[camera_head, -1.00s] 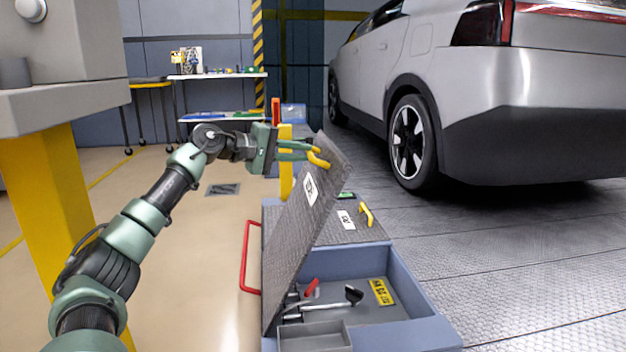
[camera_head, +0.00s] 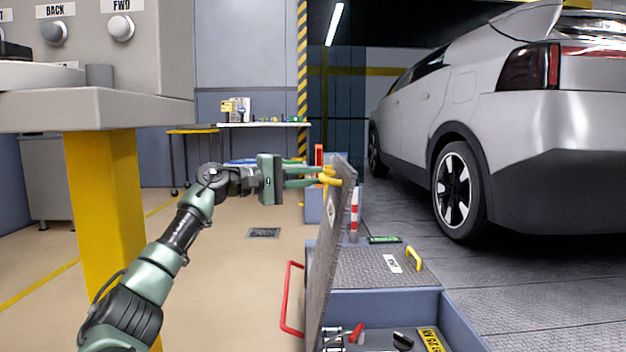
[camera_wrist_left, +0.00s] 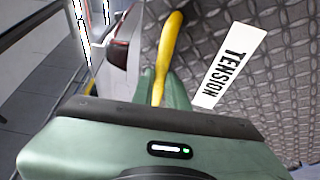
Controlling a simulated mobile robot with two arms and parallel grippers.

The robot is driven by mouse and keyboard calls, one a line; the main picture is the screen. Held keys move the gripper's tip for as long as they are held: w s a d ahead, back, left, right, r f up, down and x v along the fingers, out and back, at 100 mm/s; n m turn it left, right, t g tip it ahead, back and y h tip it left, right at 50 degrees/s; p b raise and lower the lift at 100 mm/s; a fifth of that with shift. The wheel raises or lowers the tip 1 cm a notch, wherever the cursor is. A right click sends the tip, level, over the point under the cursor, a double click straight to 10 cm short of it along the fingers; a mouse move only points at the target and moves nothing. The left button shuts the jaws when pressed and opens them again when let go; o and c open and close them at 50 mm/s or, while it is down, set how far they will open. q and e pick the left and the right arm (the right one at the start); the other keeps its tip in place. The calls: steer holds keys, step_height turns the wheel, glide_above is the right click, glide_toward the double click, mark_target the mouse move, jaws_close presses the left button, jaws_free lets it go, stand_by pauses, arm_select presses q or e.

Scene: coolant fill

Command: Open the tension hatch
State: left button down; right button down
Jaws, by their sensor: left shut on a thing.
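The tension hatch (camera_head: 333,245) is a grey tread-plate lid that stands raised, close to upright, at the left side of a blue-grey floor box. Its white TENSION label (camera_wrist_left: 231,64) shows in the left wrist view. My left gripper (camera_head: 322,176) is shut on the hatch's yellow handle (camera_wrist_left: 168,50) near the lid's upper edge. Inside the open box (camera_head: 455,318) lie a red-handled tool (camera_head: 356,333), a dark-headed tool (camera_head: 403,340) and a yellow number plate (camera_head: 431,340). My right gripper is not in view.
A second, closed tread-plate hatch (camera_head: 365,270) with a yellow handle (camera_head: 414,258) lies behind the open box. A red rail (camera_head: 289,300) stands at the box's left. A silver car (camera_head: 530,130) is at right, a control console (camera_head: 90,105) at left.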

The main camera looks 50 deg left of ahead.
arm_select(q)
steer(key=c, duration=1.4)
jaws_free()
steer(key=shift+f, duration=0.1)
steer(key=b+v, duration=0.5)
steer(key=v, duration=0.2)
steer(key=shift+s+b, duration=0.4)
